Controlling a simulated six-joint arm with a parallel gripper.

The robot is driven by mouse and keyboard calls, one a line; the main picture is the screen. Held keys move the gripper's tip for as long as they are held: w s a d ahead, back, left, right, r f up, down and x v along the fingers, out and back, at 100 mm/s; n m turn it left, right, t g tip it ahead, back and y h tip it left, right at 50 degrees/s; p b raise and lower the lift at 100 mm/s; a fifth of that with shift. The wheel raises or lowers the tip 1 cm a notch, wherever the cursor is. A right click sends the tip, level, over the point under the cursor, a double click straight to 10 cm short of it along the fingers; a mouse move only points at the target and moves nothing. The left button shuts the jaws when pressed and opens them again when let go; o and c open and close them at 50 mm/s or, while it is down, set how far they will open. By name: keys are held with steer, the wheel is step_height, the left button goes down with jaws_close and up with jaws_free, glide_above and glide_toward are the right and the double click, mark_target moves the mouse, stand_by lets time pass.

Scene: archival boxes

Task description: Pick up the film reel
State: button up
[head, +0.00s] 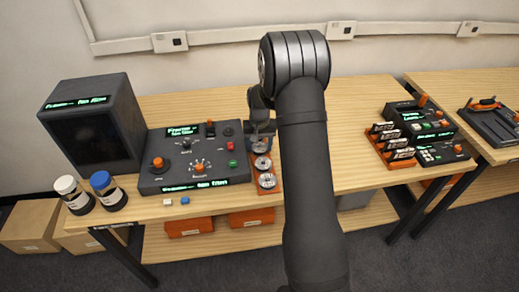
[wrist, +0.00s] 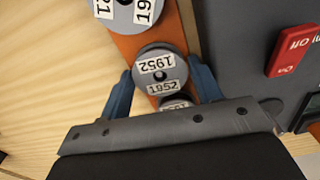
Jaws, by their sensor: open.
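Several grey film reels stand in a row on an orange rack (head: 279,187). In the head view the front reel (head: 266,181) and the middle reel (head: 262,163) show clearly. In the wrist view a reel labelled 1952 (wrist: 157,63) lies between the two blue fingers of my gripper (wrist: 163,76), which are apart on either side of it. I cannot tell whether they touch it. Another reel (wrist: 122,10) is at the top, and a third (wrist: 177,102) is partly hidden by the gripper body. In the head view my gripper (head: 262,130) is over the back of the rack.
A dark control console (head: 205,160) with knobs stands close left of the rack; its red switch (wrist: 292,50) shows in the wrist view. A dark speaker-like box (head: 92,125) and two jars (head: 107,190) are farther left.

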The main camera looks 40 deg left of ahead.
steer(key=shift+c, duration=0.5)
steer(key=c, duration=0.5)
steer(key=shift+c, duration=0.2)
steer(key=shift+r, duration=0.1)
